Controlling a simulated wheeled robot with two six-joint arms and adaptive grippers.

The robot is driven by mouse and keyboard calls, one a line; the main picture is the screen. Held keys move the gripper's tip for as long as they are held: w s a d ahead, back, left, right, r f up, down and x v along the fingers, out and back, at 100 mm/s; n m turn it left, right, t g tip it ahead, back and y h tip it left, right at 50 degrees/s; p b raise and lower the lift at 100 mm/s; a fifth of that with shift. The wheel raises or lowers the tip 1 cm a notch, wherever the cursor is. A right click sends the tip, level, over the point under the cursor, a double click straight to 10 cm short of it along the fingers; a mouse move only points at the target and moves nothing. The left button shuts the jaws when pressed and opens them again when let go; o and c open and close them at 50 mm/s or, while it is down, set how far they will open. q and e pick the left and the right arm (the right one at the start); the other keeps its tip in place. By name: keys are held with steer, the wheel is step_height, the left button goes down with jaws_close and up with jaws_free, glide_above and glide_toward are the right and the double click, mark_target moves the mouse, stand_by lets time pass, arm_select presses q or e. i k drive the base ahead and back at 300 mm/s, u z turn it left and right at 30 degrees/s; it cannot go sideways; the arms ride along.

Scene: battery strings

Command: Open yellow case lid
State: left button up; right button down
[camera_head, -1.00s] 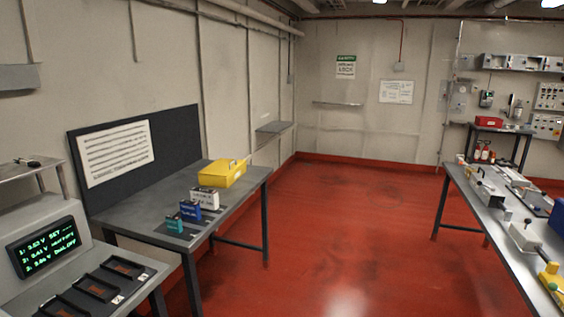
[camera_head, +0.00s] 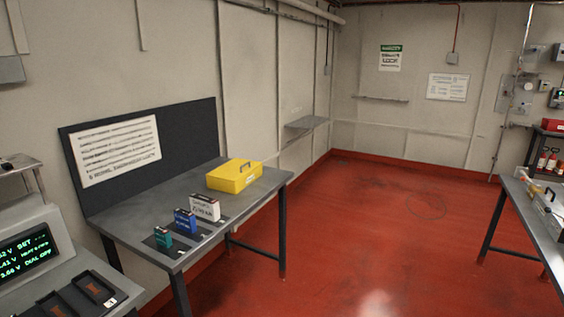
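The yellow case (camera_head: 235,176) sits at the far end of the grey table along the left wall. Its lid looks shut, and a dark handle shows on top. Neither of my grippers is in view.
On the same table (camera_head: 197,249), a teal battery (camera_head: 163,237), a blue battery (camera_head: 185,221) and a white battery (camera_head: 206,207) stand in a row before the case. A meter console (camera_head: 30,250) is at lower left. Another bench (camera_head: 535,225) stands at right. Red floor (camera_head: 390,240) between is clear.

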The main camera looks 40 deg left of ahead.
mark_target(231, 171)
steer(key=u, duration=0.25)
steer(key=i, duration=0.95)
steer(key=u, duration=0.65)
